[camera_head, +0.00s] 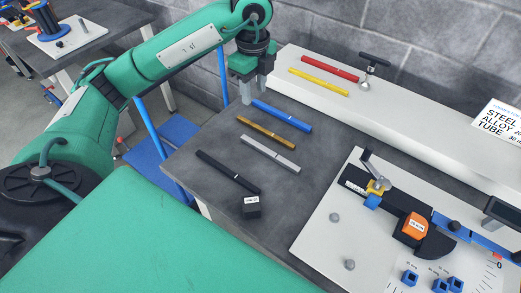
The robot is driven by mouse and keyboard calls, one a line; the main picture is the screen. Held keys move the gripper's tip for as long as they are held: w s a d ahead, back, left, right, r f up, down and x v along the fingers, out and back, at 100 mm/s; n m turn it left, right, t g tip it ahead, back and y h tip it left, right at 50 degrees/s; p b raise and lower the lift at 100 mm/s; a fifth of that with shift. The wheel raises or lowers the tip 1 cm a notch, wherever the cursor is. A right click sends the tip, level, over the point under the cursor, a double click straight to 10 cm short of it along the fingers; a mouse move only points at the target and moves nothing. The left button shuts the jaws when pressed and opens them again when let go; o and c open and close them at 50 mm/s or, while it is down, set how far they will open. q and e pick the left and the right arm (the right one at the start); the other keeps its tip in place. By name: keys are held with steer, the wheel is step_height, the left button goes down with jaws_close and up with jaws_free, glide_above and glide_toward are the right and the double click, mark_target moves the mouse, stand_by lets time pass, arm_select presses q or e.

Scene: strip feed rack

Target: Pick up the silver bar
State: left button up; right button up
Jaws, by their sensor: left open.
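The silver bar (270,154) lies flat on the dark grey table, between a gold bar (266,133) and a black bar (228,172). My left gripper (254,92) is open and points down. It is behind the silver bar in the picture, near the left end of the blue bar (281,116), with nothing seen between its fingers. The gap between the gripper and the blue bar is hard to judge. My right gripper is not in view.
A white ledge (400,112) at the back carries a red bar (329,68), a yellow bar (318,82) and a black-handled clamp (372,66). A small black block (251,207) sits near the black bar. A white plate (318,243) with a fixture fills the right.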

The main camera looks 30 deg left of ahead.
arm_select(q)
step_height(320, 180, down, 5)
steer(key=b, duration=0.4)
glide_above(254, 142)
step_height(254, 142, down, 9)
steer(key=shift+w+d+r, duration=0.1)
steer(key=shift+d+r, duration=0.05)
steer(key=f, duration=0.3)
steer(key=f+p, duration=0.1)
steer(key=shift+s+f, duration=0.15)
steer(key=shift+s, duration=0.1)
steer(key=shift+w+f, duration=0.1)
steer(key=shift+f, duration=0.35)
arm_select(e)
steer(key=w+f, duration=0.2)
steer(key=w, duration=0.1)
arm_select(q)
jaws_close()
